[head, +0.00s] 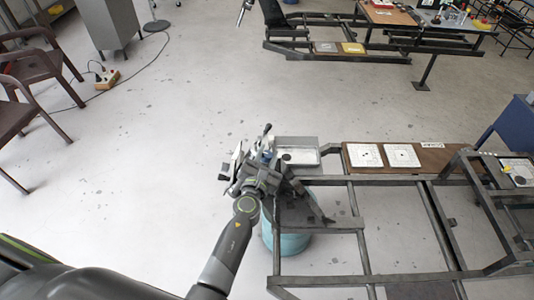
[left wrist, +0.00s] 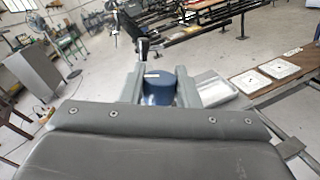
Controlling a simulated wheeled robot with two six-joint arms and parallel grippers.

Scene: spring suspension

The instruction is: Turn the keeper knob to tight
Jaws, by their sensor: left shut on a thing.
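A black-tipped lever (left wrist: 143,46) stands up just beyond the knob. In the head view the gripper and wrist hide most of the knob, and I cannot read its setting. My right gripper is not in view.
A grey tray (head: 310,143) sits right beside the gripper. A brown board (head: 435,163) with two white square plates lies farther right on the frame. A teal drum (head: 294,243) stands under the frame. Chairs (head: 16,112) are at the left, with open floor between.

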